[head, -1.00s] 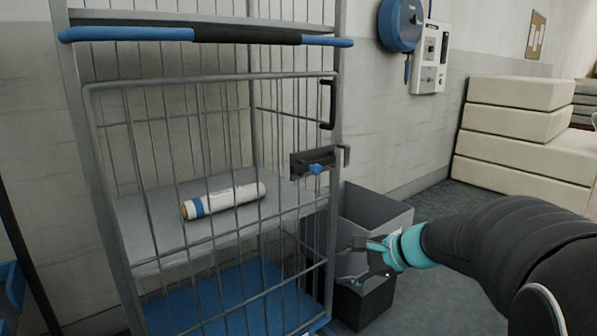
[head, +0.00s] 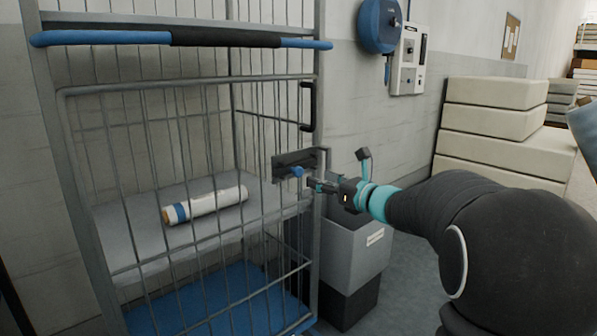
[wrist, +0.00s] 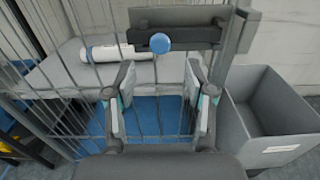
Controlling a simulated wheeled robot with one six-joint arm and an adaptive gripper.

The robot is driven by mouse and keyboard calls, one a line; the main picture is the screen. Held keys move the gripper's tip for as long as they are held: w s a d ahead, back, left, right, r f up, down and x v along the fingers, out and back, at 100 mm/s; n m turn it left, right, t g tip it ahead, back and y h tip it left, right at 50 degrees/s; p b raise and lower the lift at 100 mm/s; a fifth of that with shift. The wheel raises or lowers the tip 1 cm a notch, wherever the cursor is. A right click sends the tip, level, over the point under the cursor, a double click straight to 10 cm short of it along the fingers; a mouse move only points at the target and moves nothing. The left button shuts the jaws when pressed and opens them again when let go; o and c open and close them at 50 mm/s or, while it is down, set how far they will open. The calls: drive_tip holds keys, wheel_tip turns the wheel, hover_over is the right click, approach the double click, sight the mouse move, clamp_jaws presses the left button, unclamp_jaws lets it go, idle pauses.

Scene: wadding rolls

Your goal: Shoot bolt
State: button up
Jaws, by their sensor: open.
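The bolt (head: 290,161) is a dark grey block with a blue knob (head: 297,171) on the right side of the cage trolley's gate (head: 190,82). In the wrist view the blue knob (wrist: 161,43) stands just beyond and above the fingertips, roughly midway between them. A grey catch (wrist: 241,22) on the post lies right of the bolt. My gripper (head: 312,185) is just right of the knob and slightly below it in the head view. It is open and empty, its two fingers apart in the wrist view (wrist: 160,80). I cannot tell the exact gap to the knob.
A wadding roll (head: 205,204) lies on the grey shelf inside the trolley. A grey bin (head: 352,255) stands close on the right, below my arm. A blue reel (head: 379,25) hangs on the wall. Cream foam blocks (head: 490,128) are stacked behind.

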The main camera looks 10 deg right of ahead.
sight(300, 171)
drive_tip(key=x, duration=0.9)
drive_tip(key=shift+a+p, duration=0.1)
drive_tip(key=shift+p, duration=0.25)
clamp_jaws()
